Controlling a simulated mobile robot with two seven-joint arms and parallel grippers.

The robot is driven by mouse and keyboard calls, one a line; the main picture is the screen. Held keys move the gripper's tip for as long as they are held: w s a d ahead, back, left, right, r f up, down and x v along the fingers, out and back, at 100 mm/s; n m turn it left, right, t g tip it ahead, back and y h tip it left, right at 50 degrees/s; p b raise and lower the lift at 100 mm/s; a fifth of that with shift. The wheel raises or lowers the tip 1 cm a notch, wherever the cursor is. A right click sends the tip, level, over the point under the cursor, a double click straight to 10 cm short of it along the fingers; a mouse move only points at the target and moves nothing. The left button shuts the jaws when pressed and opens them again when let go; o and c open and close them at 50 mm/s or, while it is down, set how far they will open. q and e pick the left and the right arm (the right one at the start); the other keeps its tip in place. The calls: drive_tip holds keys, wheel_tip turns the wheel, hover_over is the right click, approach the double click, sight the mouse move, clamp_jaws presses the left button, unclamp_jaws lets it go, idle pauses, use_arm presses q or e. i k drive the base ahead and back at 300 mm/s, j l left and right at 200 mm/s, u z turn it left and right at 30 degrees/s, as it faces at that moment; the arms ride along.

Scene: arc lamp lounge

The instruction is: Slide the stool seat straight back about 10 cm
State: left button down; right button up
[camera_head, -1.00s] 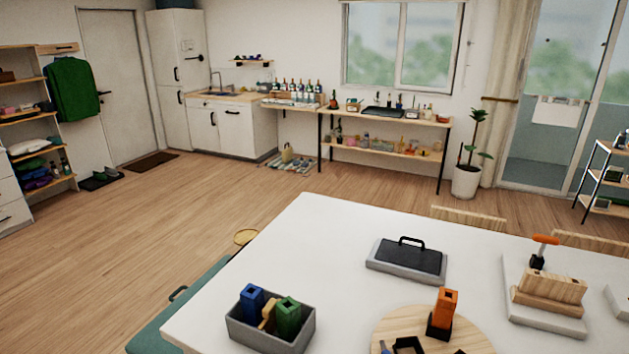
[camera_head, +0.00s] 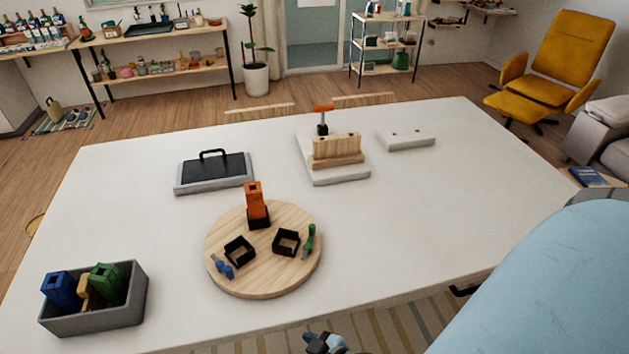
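The rounded edge of a yellowish wooden seat (camera_head: 35,225), which looks like a stool seat, shows at the far left beyond the white table's (camera_head: 400,240) left edge. A large pale blue rounded shape fills the lower right and looks like my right arm. A small dark and pale blue part at the bottom middle looks like my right gripper (camera_head: 326,343); it is mostly cut off, so its fingers cannot be judged. It is far from the seat. My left gripper is not in view.
The table bears a grey bin (camera_head: 95,318), a round wooden board (camera_head: 262,285) with an orange block (camera_head: 254,203), a black-topped tray (camera_head: 212,170) and a wooden block stand (camera_head: 337,150). Two wooden chair tops (camera_head: 260,112) show beyond it. A yellow armchair (camera_head: 570,60) stands at right.

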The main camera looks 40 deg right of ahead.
sight(265, 254)
drive_tip(key=z, duration=0.85)
drive_tip(key=j, duration=0.1)
